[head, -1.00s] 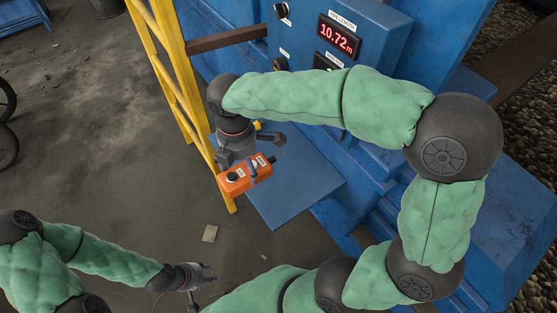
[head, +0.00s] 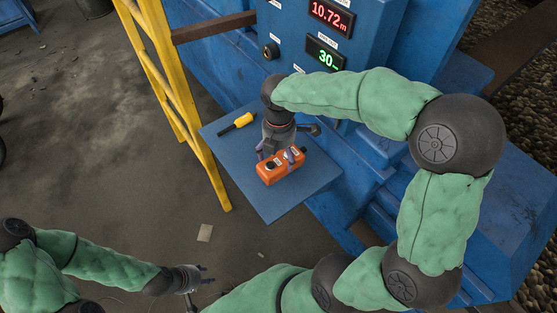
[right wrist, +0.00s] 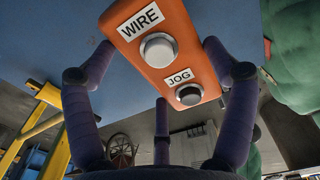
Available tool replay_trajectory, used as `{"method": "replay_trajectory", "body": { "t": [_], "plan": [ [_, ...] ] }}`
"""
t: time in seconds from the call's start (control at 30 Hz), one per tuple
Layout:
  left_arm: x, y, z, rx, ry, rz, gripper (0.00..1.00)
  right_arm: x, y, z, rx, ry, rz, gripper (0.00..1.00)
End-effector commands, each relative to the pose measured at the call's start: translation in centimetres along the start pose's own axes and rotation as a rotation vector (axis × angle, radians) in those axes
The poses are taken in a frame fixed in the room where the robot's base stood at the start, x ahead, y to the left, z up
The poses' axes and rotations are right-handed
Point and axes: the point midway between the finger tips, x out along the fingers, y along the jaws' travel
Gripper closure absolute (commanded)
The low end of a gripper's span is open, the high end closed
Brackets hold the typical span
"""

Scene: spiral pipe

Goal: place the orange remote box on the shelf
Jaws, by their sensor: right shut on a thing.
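The orange remote box (head: 285,173) hangs in my right gripper (head: 279,155), over the blue shelf (head: 275,210) in the head view. I cannot tell whether the box touches the shelf. My left gripper (head: 203,279) is empty, with fingers apart, low at the left.
A yellow-and-black tool (head: 242,119) lies on the shelf's back left part. A yellow ladder-like frame (head: 180,110) stands along the shelf's left side. Behind is the blue machine panel with displays (head: 326,52). The shelf's front part is bare.

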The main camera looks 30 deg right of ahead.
Motion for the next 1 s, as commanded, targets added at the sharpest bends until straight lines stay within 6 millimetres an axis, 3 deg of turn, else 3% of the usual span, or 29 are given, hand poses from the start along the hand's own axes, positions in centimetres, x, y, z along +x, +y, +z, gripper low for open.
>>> {"method": "replay_trajectory", "body": {
  "t": [0.17,0.57,0.6,0.63,1.0],
  "plan": [
    [0.9,-0.3,0.0,0.000,0.000,0.000,0.60,2.7,0.0,-0.1,-0.001,0.001,-0.001,0.63],
    [0.9,-0.3,0.0,0.000,0.000,0.000,0.60,3.0,0.0,-0.1,-0.001,0.001,0.000,0.63],
    [0.9,-0.3,0.0,0.000,0.000,0.000,0.60,3.1,0.0,-0.2,-0.001,0.001,-0.002,0.10],
    [0.9,-0.3,0.0,0.000,0.000,0.000,0.60,3.1,0.0,-0.2,-0.001,0.001,-0.001,0.01],
    [0.9,-0.3,0.0,0.000,0.000,0.000,0.60,3.0,0.0,-0.2,-0.001,0.001,-0.001,0.00]
  ]
}}
